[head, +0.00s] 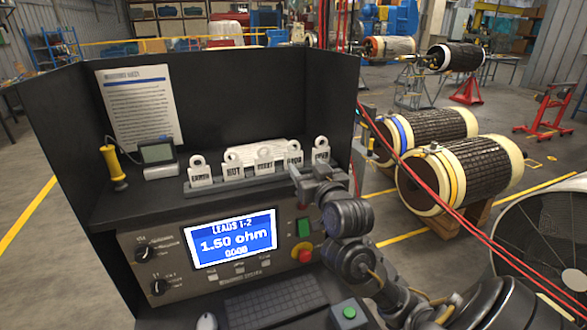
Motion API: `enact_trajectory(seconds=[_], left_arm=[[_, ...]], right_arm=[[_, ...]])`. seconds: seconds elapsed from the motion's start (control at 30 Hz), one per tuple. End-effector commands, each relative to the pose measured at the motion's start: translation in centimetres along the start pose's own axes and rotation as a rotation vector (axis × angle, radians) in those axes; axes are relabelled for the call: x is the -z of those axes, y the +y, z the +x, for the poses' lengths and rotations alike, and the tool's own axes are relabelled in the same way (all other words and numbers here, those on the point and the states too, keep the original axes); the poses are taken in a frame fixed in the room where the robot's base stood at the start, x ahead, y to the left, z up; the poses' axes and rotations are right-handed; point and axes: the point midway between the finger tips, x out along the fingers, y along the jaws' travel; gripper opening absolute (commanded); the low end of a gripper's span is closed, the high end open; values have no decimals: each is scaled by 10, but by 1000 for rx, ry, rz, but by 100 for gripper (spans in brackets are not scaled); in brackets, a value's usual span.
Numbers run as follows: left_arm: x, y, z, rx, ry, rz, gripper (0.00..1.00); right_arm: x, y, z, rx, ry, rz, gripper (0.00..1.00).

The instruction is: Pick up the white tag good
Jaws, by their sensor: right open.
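Several white tags with ring tops stand in a row in a dark rack (240,185) on the bench shelf. The tag that seems to read GOOD (294,153) is second from the right. Beside it stand a tag that seems to read RESET (264,160) and the far-right tag (321,152), whose print is too small to read surely. My right gripper (297,178) is open, just in front of and below the GOOD tag, and partly covers its lower part. I cannot tell whether it touches the tag. My left gripper is not in view.
The tags reading HOT (233,167) and EARTH (201,172) stand close by. A display (234,239) reads 1.50 ohm, near a red button (302,254). A handheld meter (158,155) and yellow-handled probe (114,168) stand left. Dark panels enclose the shelf.

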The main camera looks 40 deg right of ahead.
Motion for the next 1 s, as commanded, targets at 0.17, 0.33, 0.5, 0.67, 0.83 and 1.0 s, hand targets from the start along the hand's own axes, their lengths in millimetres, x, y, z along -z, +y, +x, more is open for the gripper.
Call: enact_trajectory(seconds=[0.17, 0.33, 0.5, 0.67, 0.83, 1.0], left_arm=[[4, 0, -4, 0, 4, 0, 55], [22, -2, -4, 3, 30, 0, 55], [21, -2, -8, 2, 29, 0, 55], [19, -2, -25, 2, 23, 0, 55], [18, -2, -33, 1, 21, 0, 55], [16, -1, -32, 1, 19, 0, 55]], right_arm=[[0, -1, 20, 1, -4, -9, 58], [-1, -2, 26, 4, -4, -4, 58], [0, -3, 32, 3, -5, -6, 58], [-3, -5, 54, 2, -7, -8, 58], [-6, -5, 74, 2, -5, -5, 58], [-9, -6, 78, 4, -4, -2, 58]])
